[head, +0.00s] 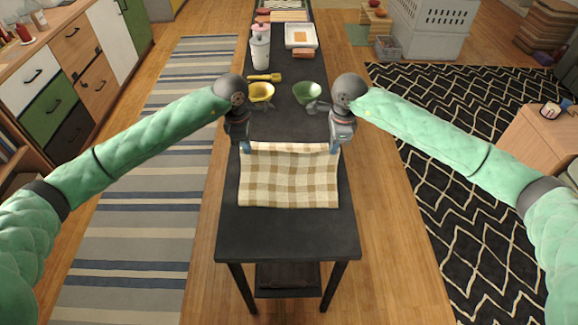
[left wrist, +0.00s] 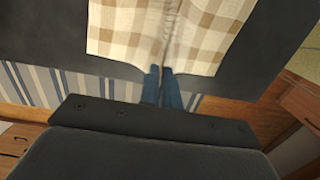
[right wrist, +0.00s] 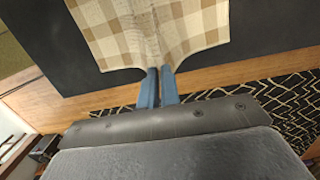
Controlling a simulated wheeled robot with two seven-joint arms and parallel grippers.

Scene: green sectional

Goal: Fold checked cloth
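The checked cloth (head: 288,182) is beige and white and lies on the dark table. Its far edge is raised into a ridge between my grippers. My left gripper (head: 245,147) is shut on the cloth's far left corner, and the left wrist view shows the cloth (left wrist: 125,35) bunched between its fingertips (left wrist: 162,70). My right gripper (head: 335,147) is shut on the far right corner, and the right wrist view shows the cloth (right wrist: 115,30) pinched at its fingertips (right wrist: 160,70).
The dark table (head: 290,235) is bare in front of the cloth. Beyond my grippers stand a yellow bowl (head: 262,92), a green bowl (head: 307,93), a yellow utensil (head: 265,77) and a light cup (head: 260,52). A white tray (head: 301,36) lies farther back.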

